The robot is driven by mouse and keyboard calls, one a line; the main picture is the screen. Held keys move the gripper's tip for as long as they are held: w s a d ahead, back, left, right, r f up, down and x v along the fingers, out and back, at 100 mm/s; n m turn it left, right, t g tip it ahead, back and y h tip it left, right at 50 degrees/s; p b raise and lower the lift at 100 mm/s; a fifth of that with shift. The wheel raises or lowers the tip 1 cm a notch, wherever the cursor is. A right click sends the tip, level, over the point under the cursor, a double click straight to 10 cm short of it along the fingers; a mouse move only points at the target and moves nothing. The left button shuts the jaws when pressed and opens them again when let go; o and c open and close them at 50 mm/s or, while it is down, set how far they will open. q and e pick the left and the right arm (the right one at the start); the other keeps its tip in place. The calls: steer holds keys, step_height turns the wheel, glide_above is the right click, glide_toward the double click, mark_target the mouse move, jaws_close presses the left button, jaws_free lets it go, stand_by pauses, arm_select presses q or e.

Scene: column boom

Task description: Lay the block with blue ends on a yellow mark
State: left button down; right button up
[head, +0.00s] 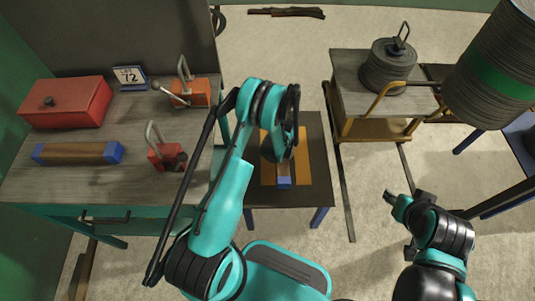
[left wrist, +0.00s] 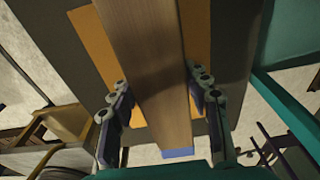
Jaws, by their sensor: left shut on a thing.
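My left gripper (left wrist: 162,90) is shut on a long wooden block (left wrist: 150,55), with a finger along each side. The block's blue end shows in the left wrist view (left wrist: 178,153) and in the head view (head: 284,183). The block is over a yellow-orange mark (head: 303,158) on a dark table (head: 318,195), and the mark shows on both sides of it in the left wrist view (left wrist: 95,42). I cannot tell whether the block touches the mark. My left arm hides the gripper in the head view. My right gripper (head: 405,205) is at lower right, away from the table; its fingers are unclear.
Another brown block with blue ends (head: 78,153) lies on the left workbench (head: 120,185), near a red box (head: 68,103), a "72" sign (head: 130,77) and two orange-red clamp-like tools (head: 190,92). A cart (head: 350,70) with a grey coil (head: 385,68) stands at upper right.

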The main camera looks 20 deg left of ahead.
arm_select(q)
steer(key=w+a+f+b, duration=0.1)
steer(key=a+f, duration=0.1)
steer(key=a, duration=0.1)
steer(key=w+a+f+b, duration=0.1)
steer(key=w+a+f, duration=0.1)
steer(key=a, duration=0.1)
steer(key=w+a+f+b, duration=0.1)
steer(key=w+a+f, duration=0.1)
steer(key=a, duration=0.1)
steer(key=shift+a+f, duration=0.15)
step_height(320, 180, down, 4)
steer(key=shift+f+b, duration=0.1)
steer(key=shift+b, duration=1.1)
steer(key=shift+s+r, duration=0.1)
steer(key=shift+r, duration=0.1)
steer(key=shift+f, duration=0.1)
steer(key=c, duration=0.7)
jaws_free()
steer(key=shift+f, duration=0.1)
steer(key=shift+c, duration=0.2)
